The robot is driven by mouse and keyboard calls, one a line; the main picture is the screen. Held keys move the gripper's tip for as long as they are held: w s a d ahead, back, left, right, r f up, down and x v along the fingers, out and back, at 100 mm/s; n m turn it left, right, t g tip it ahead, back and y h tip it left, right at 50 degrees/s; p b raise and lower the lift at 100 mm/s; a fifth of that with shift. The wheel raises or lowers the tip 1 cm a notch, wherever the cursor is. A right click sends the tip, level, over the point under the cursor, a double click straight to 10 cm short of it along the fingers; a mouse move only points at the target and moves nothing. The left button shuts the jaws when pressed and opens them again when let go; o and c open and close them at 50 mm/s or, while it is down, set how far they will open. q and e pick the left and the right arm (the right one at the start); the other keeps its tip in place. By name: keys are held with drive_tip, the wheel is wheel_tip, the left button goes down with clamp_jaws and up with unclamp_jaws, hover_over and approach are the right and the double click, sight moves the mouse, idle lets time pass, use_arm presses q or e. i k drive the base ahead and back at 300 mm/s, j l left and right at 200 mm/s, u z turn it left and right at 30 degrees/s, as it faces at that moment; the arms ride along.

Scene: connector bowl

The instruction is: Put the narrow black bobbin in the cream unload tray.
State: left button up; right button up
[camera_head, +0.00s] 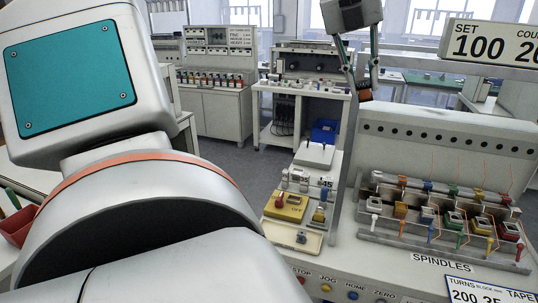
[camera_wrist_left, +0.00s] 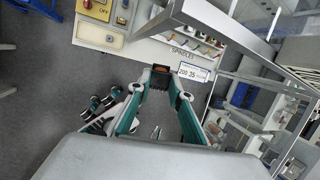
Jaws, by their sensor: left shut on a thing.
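My left gripper (camera_head: 364,82) is raised in front of the machine's back panel in the head view, its fingers pointing down. It is shut on a small dark thing with an orange-brown part (camera_head: 365,92), which looks like the narrow black bobbin. In the left wrist view the same bobbin (camera_wrist_left: 161,69) sits between the fingertips, clear of the surfaces below. What looks like my right gripper (camera_wrist_left: 102,103) is low at the left of that view; its jaws are unclear.
The spindle fixture (camera_head: 440,220) with several coloured blocks stands at the right of the bench. A yellow switch box (camera_head: 285,206) and a white box (camera_head: 315,155) are left of it. A counter display (camera_head: 490,42) overhangs at the upper right. My arm covers the left.

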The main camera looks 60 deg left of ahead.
sight(288, 237)
drive_tip(key=k+j+u, duration=0.15)
drive_tip(key=j, duration=0.3)
drive_tip(key=j+u, duration=0.15)
drive_tip(key=j, duration=0.3)
drive_tip(key=k+j+u, duration=0.1)
drive_tip(key=j, duration=0.35)
